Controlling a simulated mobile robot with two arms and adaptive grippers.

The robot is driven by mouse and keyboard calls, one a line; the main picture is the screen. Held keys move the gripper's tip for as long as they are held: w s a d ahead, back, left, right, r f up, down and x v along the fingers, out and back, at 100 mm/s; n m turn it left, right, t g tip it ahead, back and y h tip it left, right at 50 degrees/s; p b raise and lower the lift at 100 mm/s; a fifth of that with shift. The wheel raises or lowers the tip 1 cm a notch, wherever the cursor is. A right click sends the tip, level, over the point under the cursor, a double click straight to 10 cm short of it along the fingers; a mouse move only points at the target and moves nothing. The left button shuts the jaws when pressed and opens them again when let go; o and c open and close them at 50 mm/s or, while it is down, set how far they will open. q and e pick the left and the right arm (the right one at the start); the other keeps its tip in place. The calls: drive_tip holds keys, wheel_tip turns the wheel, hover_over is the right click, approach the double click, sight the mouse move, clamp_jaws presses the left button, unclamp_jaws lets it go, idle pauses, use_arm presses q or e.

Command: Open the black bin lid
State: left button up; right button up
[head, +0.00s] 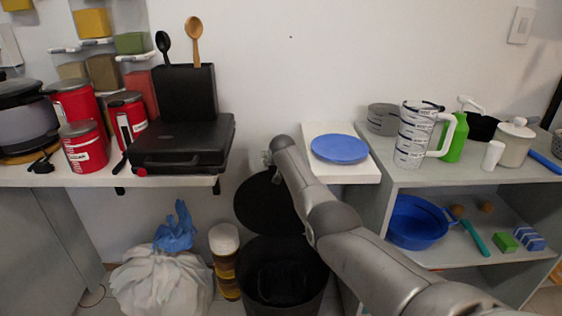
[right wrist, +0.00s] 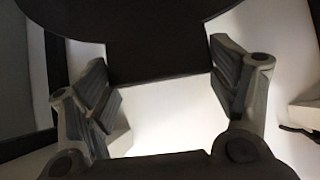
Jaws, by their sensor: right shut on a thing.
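The black bin (head: 282,285) stands on the floor between the two counters, its mouth uncovered and its dark inside showing. Its round black lid (head: 262,207) stands tilted up behind the mouth, its right edge hidden by my right arm. My right gripper (right wrist: 163,72) is shut on the lid, which shows as a dark plate (right wrist: 160,28) between its two spread fingers in the right wrist view. In the head view the gripper is mostly hidden at the end of my arm, above the lid by the wall. My left gripper is not in view.
A white board with a blue plate (head: 340,148) overhangs the right counter, close to my arm. A black grill (head: 182,143) sits on the left counter.

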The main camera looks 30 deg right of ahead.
drive_tip(key=shift+w+d, duration=0.15)
drive_tip(key=shift+w, duration=0.15)
drive_tip(key=o, duration=1.4)
drive_tip(key=shift+f, duration=0.1)
drive_tip(key=shift+s, duration=0.1)
drive_tip(key=shift+s+a+r, duration=0.15)
drive_tip(key=shift+s+a, duration=1)
drive_tip(key=shift+s, duration=0.65)
drive_tip(key=shift+s+a+r, duration=0.1)
drive_tip(key=shift+s+a, duration=1)
drive_tip(key=shift+s, duration=0.75)
drive_tip(key=shift+s+a+r, duration=0.15)
drive_tip(key=shift+s+a, duration=1)
drive_tip(key=shift+s, duration=0.65)
